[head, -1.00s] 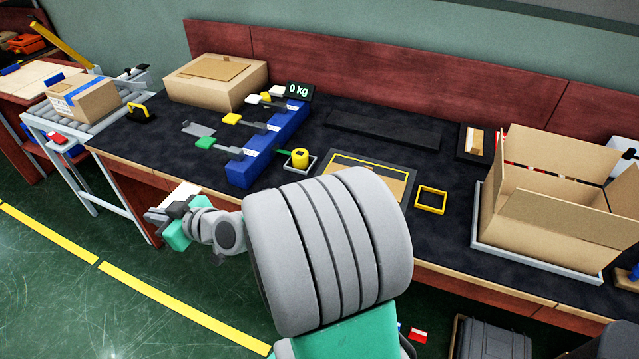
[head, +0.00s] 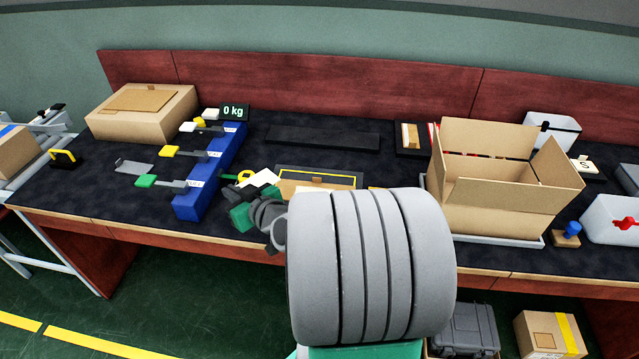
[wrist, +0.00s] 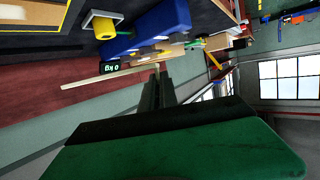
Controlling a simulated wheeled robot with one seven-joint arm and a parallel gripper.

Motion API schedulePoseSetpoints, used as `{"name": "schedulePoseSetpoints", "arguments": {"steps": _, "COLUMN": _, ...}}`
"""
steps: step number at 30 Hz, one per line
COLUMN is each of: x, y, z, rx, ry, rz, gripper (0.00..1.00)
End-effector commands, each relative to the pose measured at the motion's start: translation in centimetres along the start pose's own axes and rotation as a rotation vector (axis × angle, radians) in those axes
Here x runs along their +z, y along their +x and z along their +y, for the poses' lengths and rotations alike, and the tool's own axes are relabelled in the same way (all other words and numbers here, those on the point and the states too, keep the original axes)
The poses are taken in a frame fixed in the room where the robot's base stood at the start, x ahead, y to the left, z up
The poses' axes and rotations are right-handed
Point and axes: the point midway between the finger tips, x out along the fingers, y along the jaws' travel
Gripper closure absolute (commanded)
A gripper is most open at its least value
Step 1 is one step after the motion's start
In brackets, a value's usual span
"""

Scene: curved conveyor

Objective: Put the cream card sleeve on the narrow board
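My gripper (head: 255,193) is shut on a thin cream card sleeve (head: 264,178), held above the front of the dark bench. In the wrist view the cream card sleeve (wrist: 105,76) shows nearly edge-on, clasped between the dark fingers (wrist: 157,82). A long, narrow black board (head: 322,138) lies flat near the back of the bench, beyond my gripper and to its right. Its top looks bare. My own arm hides part of the bench front.
A blue rack (head: 208,175) with coloured tabs stands left of my gripper, with a "0 kg" display (head: 234,111) behind it. A yellow-outlined panel (head: 330,178) lies right of my gripper. An open carton (head: 490,205) stands further right; a closed box (head: 140,125) sits back left.

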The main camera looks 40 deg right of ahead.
Motion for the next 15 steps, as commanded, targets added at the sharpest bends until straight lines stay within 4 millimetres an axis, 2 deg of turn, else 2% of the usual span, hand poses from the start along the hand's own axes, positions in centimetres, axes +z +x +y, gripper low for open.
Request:
{"name": "schedulePoseSetpoints", "arguments": {"steps": 1, "x": -0.5, "y": -0.9, "z": 2.0, "rx": 0.051, "ry": 0.017, "rz": 0.000, "gripper": 1.00}}
{"name": "schedulePoseSetpoints", "arguments": {"steps": 3, "x": -0.5, "y": -1.8, "z": 3.9, "rx": 0.102, "ry": 0.031, "rz": 0.001, "gripper": 1.00}}
{"name": "schedulePoseSetpoints", "arguments": {"steps": 6, "x": 0.1, "y": -2.2, "z": 5.7, "rx": 0.137, "ry": 0.043, "rz": -0.001, "gripper": 1.00}}
{"name": "schedulePoseSetpoints", "arguments": {"steps": 8, "x": 0.7, "y": -2.0, "z": 6.9, "rx": 0.143, "ry": 0.047, "rz": -0.003, "gripper": 1.00}}
{"name": "schedulePoseSetpoints", "arguments": {"steps": 15, "x": 3.4, "y": -0.6, "z": 13.5, "rx": 0.140, "ry": 0.048, "rz": -0.002, "gripper": 1.00}}
